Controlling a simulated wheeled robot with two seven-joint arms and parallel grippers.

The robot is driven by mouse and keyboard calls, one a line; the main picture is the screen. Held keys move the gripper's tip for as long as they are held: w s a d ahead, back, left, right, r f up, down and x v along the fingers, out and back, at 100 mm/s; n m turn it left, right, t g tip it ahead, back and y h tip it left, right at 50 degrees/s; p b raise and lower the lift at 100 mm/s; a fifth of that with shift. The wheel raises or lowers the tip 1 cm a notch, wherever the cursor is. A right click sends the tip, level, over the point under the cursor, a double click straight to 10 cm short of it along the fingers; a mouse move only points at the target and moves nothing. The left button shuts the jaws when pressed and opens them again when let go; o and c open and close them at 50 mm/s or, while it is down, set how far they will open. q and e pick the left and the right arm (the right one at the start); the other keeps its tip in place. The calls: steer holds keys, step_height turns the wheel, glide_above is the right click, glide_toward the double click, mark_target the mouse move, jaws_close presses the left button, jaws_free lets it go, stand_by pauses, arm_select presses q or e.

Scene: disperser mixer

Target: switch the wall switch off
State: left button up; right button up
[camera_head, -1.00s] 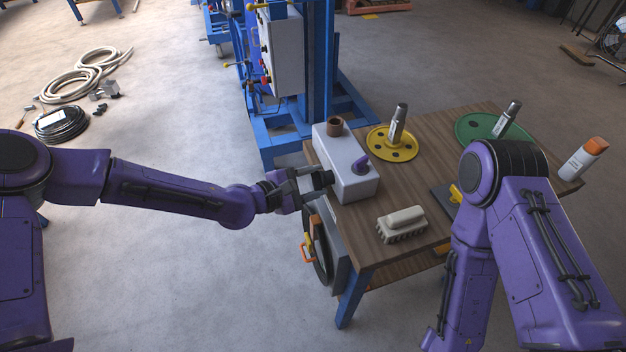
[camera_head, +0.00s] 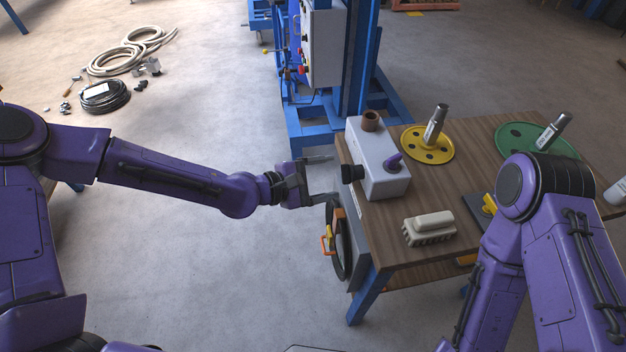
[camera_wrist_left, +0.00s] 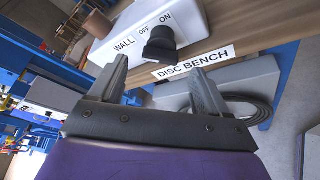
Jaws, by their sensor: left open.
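The wall switch is a black knob (camera_head: 352,173) on the side of a white box (camera_head: 368,140) at the bench's left edge. In the left wrist view the knob (camera_wrist_left: 160,45) sits below the labels WALL, OFF and ON. I cannot tell which label it points to. My left gripper (camera_head: 328,179) is open and empty just left of the knob, apart from it. In the left wrist view its two fingers (camera_wrist_left: 161,74) are spread, with the knob beyond the gap between them. My right arm shows, but its gripper does not.
The wooden bench (camera_head: 465,180) holds a brush (camera_head: 429,229), a yellow disc (camera_head: 414,146) and a green disc (camera_head: 512,133). A hose and orange handle (camera_head: 327,240) hang below.

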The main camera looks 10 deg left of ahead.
arm_select(q)
steer(key=v, duration=0.5)
steer(key=shift+s+a+r, duration=0.1)
steer(key=shift+s+a, duration=0.15)
steer(key=s+a+f+m+y, duration=0.2)
steer(key=s+a+f+y, duration=0.2)
steer(key=f, duration=0.5)
steer(key=s+a+f+m+y, duration=0.2)
steer(key=s+a+f+y, duration=0.15)
steer(key=f, duration=0.45)
steer(key=s+a+f+m+g+y, duration=0.2)
steer(key=s+a+f+y, duration=0.2)
steer(key=s+a, duration=0.3)
steer(key=s+a+f+m+g+y, duration=0.2)
steer(key=s+a, duration=0.5)
steer(key=s, duration=0.4)
step_height(320, 180, down, 3)
steer(key=shift+a+f+m+g+y, duration=0.2)
steer(key=shift+a+m+g+y, duration=0.25)
steer(key=shift+y, duration=0.6)
